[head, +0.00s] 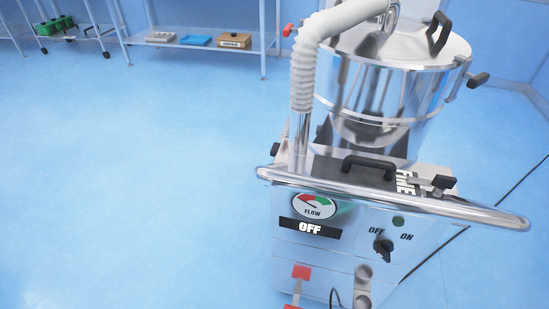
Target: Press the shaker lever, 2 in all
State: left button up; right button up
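A steel machine on the right has a round drum (375,85) on top and a boxy body. Its front carries a flow gauge (313,205), a panel reading OFF (309,228) and a black OFF/ON knob (383,247). I cannot tell for sure which part is the shaker lever. A black-knobbed lever (478,80) sticks out at the drum's right side. A small red knob (288,30) shows at its left, and red parts (301,272) show low on the front. Neither of my grippers is in view.
A steel bar (400,196) runs across the machine's front, and a ribbed grey hose (305,75) curves down its left side. A low shelf (195,42) at the back holds trays and a brown box (235,41). The blue floor at left is clear.

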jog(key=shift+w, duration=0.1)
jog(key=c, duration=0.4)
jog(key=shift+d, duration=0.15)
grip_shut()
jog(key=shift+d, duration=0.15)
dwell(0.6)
